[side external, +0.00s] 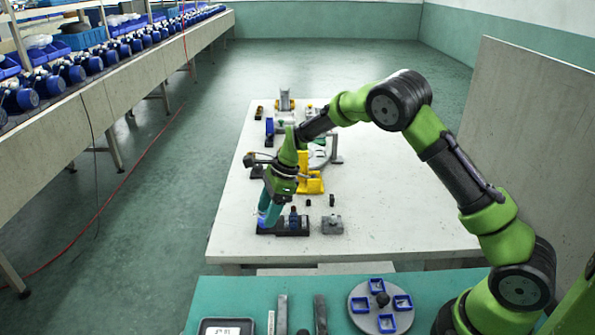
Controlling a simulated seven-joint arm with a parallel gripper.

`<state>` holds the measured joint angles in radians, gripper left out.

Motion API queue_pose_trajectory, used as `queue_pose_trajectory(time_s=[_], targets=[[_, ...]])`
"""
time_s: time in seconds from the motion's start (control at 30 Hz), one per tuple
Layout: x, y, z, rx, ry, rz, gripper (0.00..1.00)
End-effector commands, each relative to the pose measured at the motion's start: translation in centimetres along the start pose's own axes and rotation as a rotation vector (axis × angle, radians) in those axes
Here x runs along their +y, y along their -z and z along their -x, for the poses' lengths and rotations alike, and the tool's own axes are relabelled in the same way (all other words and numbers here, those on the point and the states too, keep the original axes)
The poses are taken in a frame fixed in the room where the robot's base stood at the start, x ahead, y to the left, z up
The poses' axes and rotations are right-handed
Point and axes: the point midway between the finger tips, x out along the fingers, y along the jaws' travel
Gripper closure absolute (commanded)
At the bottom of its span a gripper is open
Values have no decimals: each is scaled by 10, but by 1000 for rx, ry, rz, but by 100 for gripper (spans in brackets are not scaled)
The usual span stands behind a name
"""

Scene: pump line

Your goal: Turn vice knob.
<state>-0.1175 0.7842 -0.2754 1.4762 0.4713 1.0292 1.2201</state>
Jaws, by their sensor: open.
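My gripper (268,221) hangs over the near left part of the white table, with its teal fingers pointing down. It is open, though the gap between the fingertips is hard to make out. A low black fixture with blue parts (293,222) stands at the fingertips; it looks like the vice. Its left end is partly hidden by the fingers. I cannot clearly pick out the knob, nor tell whether the fingers touch it.
A grey block (332,225) stands just right of the black fixture. A yellow fixture (312,183) is behind my gripper. More fixtures stand farther back. In front, a teal bench (240,290) holds a round grey plate (365,313) with blue square holders. The white table's right side is clear.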

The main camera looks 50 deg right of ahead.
Motion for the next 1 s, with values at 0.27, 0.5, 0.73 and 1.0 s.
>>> queue_pose_trajectory(time_s=[0.27,0.5,0.73,1.0], targets=[[0,0,-18,0,0,0,41],[0,0,-18,-1,0,1,42],[0,0,-18,-1,0,1,77],[0,0,-18,-1,-2,6,95]])
